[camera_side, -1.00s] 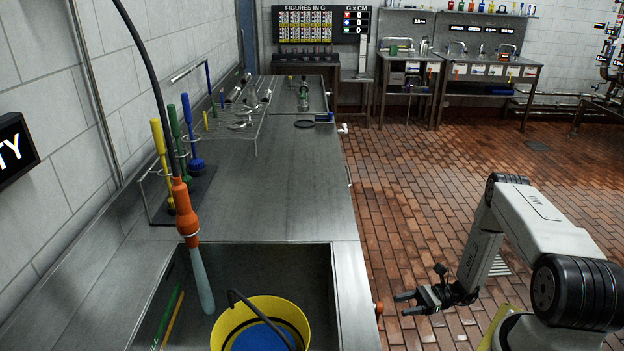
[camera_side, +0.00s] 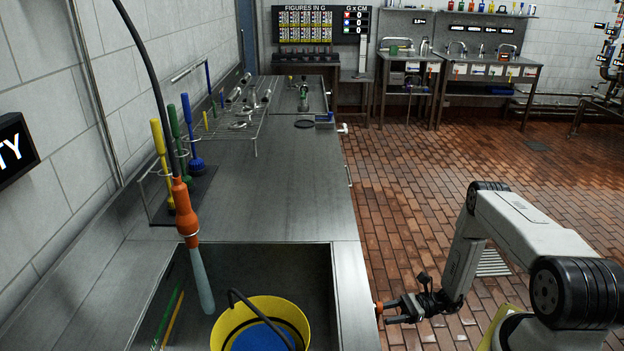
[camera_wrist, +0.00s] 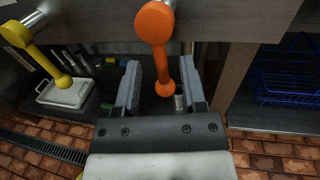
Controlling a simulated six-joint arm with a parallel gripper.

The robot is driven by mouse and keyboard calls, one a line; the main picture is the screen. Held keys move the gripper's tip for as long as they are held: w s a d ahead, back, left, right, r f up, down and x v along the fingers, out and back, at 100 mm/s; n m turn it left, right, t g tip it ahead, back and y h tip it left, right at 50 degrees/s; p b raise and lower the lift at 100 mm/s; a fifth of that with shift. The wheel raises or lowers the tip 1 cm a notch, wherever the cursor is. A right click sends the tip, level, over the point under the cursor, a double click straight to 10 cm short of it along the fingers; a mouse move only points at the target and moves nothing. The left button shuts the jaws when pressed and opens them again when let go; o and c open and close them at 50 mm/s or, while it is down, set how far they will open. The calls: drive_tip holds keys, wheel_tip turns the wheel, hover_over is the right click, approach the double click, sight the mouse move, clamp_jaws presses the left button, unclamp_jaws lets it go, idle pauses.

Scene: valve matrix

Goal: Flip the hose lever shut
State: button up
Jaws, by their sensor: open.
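An orange lever (camera_wrist: 158,50) hangs down from the front edge of the steel bench in the wrist view, with a round hub at the top and a ball at its lower end. Its orange end also shows at the sink's front edge in the side view (camera_side: 379,308). My gripper (camera_wrist: 160,68) is open, with one finger on each side of the orange lever. A gap shows on both sides. In the side view my gripper (camera_side: 387,311) is right at the bench front. The hose (camera_side: 186,215) with an orange grip hangs over the sink.
A yellow lever (camera_wrist: 45,57) hangs left of the orange one, with a pale box (camera_wrist: 65,95) below it. A blue wire basket (camera_wrist: 285,72) stands at the right. A yellow bucket (camera_side: 290,313) is in the sink (camera_side: 285,265). The tiled floor (camera_side: 420,200) beside the bench is clear.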

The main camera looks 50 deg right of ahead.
sight(377, 316)
drive_tip(key=shift+x, duration=1.8)
drive_tip(key=shift+c, duration=0.2)
clamp_jaws()
